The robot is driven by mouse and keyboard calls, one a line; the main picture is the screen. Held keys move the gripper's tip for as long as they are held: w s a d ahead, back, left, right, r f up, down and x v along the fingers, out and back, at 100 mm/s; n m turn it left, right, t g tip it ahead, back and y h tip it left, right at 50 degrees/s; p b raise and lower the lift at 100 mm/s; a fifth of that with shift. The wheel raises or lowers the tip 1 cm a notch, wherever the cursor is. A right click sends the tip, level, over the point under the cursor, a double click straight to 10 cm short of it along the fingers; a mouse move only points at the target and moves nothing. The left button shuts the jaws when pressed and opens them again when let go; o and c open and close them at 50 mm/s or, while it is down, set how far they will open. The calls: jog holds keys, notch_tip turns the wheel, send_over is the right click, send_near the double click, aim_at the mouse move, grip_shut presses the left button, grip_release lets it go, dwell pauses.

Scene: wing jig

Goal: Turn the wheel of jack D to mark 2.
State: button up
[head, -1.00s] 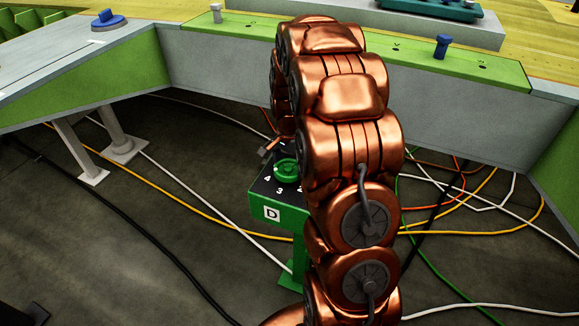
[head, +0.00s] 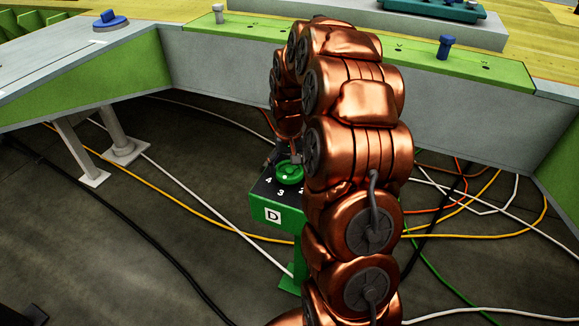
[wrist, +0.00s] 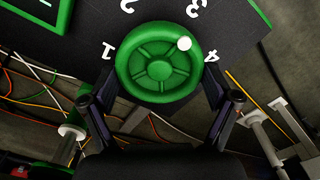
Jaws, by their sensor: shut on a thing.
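Jack D is a green stand with a dark top and a label D (head: 272,215), left of my arm in the head view. Its round green wheel (head: 289,174) sits on the dark top. In the wrist view the wheel (wrist: 160,68) is seen from above with marks 1, 2, 3 and 4 around it. Its white dot (wrist: 184,43) points between marks 3 and 4, a little nearer 3. My gripper (wrist: 160,88) is shut on the wheel, one finger on each side of the rim. In the head view my arm hides part of the marks.
A grey and green beam frame (head: 220,62) runs behind the jack, with blue knobs on it. White, yellow, orange, green and black cables (head: 200,202) lie on the floor around the jack. The floor left of the jack is otherwise mostly open.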

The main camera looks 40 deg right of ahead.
aim_at(287, 168)
jog(key=n, duration=0.5)
jog(key=shift+a+n, duration=0.25)
jog(key=shift+n, duration=0.05)
jog(key=n+p, duration=0.1)
jog(key=n, duration=0.4)
jog(key=shift+s+n, duration=0.1)
jog(key=shift+n, duration=0.2)
jog(key=o, duration=0.9)
jog(key=shift+r, duration=0.1)
notch_tip(287, 168, up, 12)
dwell(0.9)
